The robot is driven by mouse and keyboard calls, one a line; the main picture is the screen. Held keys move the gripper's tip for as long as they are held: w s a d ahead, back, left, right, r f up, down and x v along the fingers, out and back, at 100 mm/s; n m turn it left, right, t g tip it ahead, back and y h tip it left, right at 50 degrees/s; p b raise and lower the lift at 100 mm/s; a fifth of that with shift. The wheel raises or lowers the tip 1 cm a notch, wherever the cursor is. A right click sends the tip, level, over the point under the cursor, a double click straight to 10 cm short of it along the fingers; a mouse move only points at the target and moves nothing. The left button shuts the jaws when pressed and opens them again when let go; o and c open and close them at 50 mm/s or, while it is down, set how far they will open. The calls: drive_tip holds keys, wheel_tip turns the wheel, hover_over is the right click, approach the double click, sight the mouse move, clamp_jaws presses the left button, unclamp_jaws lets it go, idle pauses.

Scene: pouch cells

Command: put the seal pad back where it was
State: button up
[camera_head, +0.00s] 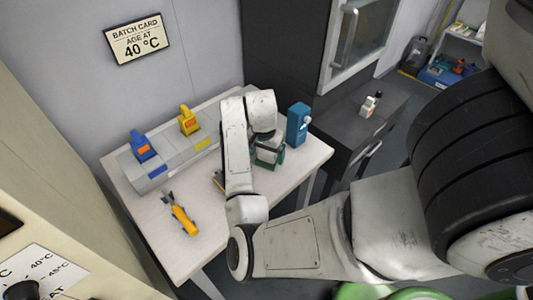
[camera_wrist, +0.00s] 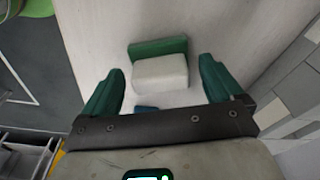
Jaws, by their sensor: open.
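A whitish block with a dark green back (camera_wrist: 160,72), which looks like the seal pad, lies on the pale table top in the wrist view. My gripper (camera_wrist: 162,80) is open, with one green finger on each side of the block. Gaps show between the block and both fingers. I cannot tell how far above the table the fingertips are. In the head view my gripper (camera_head: 268,153) hangs over the right part of the table (camera_head: 225,245). My arm covers much of the area beside it, and the block cannot be made out clearly there.
A grey fixture with a blue clamp (camera_head: 142,147) and a yellow clamp (camera_head: 188,121) stands along the table's back. A blue device (camera_head: 297,124) stands close right of my gripper. A yellow-handled tool (camera_head: 183,218) lies at front left. A small blue piece (camera_wrist: 146,108) lies near the block.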

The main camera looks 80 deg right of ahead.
sight(266, 163)
wheel_tip(266, 163, up, 11)
drive_tip(key=a, duration=0.1)
drive_tip(key=a+f+n, duration=0.2)
drive_tip(key=a+n, duration=0.1)
drive_tip(key=n, duration=0.1)
drive_tip(key=a+f+n+t+h, duration=0.1)
drive_tip(key=a+f+n, duration=0.1)
drive_tip(key=a+n, duration=0.2)
drive_tip(key=a+f+n+h, duration=0.1)
drive_tip(key=a+f+n, duration=0.2)
drive_tip(key=a+n, duration=0.1)
drive_tip(key=shift+w+a+f+n, duration=0.1)
drive_tip(key=shift+a+n, duration=0.05)
drive_tip(key=shift+n, duration=0.35)
drive_tip(key=s+a+f+n+y, duration=0.1)
drive_tip(key=s+a+f+n, duration=0.2)
drive_tip(key=a, duration=0.5)
drive_tip(key=s+a+f+n+y, duration=0.2)
drive_tip(key=s+a+f+n, duration=0.1)
drive_tip(key=a, duration=0.5)
drive_tip(key=shift+s+f, duration=0.25)
